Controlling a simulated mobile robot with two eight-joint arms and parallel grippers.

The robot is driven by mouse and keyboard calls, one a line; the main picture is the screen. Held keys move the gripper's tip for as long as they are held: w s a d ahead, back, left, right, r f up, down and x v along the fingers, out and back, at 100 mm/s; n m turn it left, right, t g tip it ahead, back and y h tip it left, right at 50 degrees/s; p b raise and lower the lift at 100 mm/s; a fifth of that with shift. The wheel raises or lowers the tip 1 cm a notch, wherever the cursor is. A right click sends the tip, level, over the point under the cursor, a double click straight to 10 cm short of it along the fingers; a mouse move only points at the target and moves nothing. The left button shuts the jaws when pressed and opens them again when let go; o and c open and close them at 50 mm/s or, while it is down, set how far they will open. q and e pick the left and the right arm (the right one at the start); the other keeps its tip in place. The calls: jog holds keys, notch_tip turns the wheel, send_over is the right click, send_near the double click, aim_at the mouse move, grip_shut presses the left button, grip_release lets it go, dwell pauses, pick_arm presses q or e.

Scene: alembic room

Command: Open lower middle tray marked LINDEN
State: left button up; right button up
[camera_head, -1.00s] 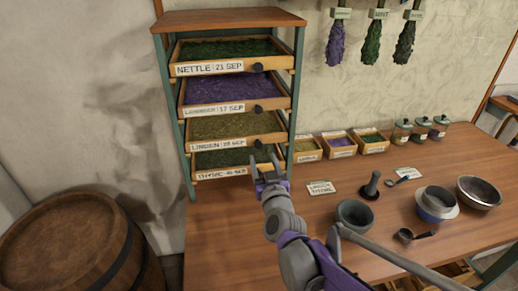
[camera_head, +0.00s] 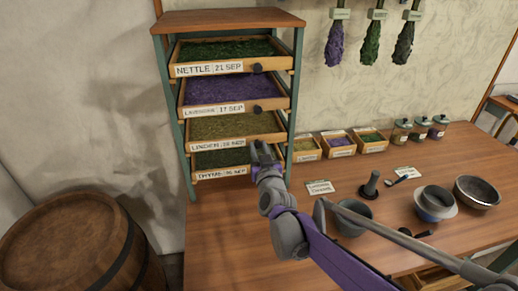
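The LINDEN tray (camera_head: 219,145) is the third from the top in the herb rack. It holds yellow-green dried herb and its front lines up roughly with the trays above and below. Its label is at the left of the front; the knob at the right is hidden behind my gripper. My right gripper (camera_head: 262,150) is at the right end of this tray's front, where the knob is. The fingers are small and overlap the tray edge, so I cannot tell whether they are open or closed on the knob. My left gripper is not in view.
The NETTLE tray (camera_head: 222,67) and the lavender tray (camera_head: 220,107) are above, the thyme tray (camera_head: 222,173) below. Small herb boxes (camera_head: 340,145), a mortar (camera_head: 353,217), a pestle (camera_head: 371,186) and bowls (camera_head: 436,203) stand on the table. A barrel (camera_head: 75,245) is at lower left.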

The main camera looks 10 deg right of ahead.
grip_shut()
dwell(1.0)
